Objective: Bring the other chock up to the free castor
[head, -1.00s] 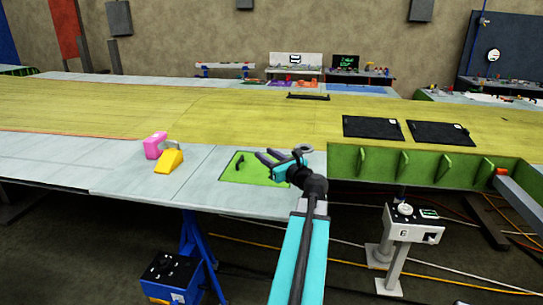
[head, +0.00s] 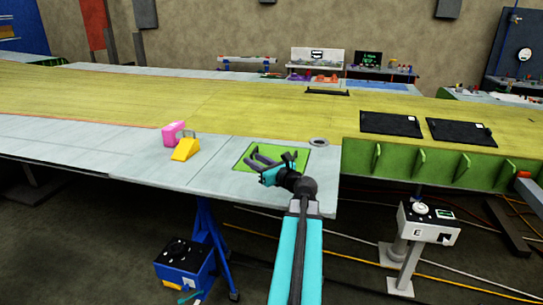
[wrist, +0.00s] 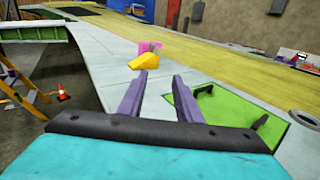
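A grey ring (head: 319,141) lies right of the green panel (head: 299,160), which has a dark handle. A blue box (head: 184,262) is beside the stand, with cables on the floor. A control pedestal (head: 428,222) stands at right.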

